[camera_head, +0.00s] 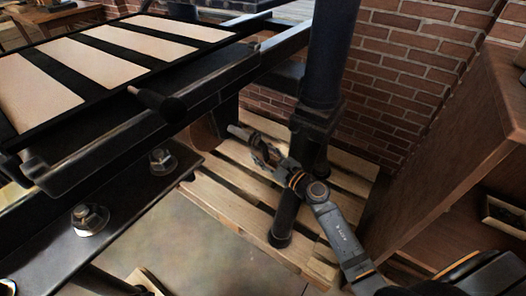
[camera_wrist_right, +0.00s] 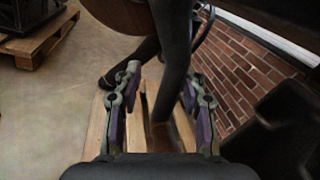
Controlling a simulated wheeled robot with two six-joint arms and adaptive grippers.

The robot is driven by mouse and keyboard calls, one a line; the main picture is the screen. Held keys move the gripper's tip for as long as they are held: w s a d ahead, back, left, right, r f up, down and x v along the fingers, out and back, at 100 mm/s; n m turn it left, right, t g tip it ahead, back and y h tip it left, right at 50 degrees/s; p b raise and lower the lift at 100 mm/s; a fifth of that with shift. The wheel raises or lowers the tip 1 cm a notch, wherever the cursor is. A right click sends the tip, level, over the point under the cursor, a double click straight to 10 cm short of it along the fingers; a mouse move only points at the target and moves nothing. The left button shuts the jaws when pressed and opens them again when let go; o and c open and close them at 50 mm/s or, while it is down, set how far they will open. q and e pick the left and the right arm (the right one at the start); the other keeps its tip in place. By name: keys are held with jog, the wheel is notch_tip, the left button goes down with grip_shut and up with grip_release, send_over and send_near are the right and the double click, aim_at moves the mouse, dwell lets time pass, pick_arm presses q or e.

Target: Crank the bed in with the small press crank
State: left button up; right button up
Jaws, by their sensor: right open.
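The small press has a black frame and a flat bed (camera_head: 92,96) with several pale panels on it, at the upper left of the head view. A dark handle (camera_head: 158,104) with a thick end sticks out at the bed's near side. A brown drum (camera_head: 206,130) is under the frame; it also shows at the top of the right wrist view (camera_wrist_right: 122,14). My right gripper (camera_head: 250,144) is open beside the drum, left of the dark post. In the wrist view a dark bar (camera_wrist_right: 172,50) runs between its fingers (camera_wrist_right: 162,82); I cannot tell whether they touch it. My left gripper is out of view.
A thick dark post (camera_head: 322,60) stands right behind my right gripper. A wooden pallet (camera_head: 232,192) lies below. A brick wall (camera_head: 395,70) and a brown wooden cabinet (camera_head: 450,140) close off the right. Large bolts (camera_head: 88,218) stand on the near plate.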

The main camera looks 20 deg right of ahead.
grip_shut()
dwell(0.5)
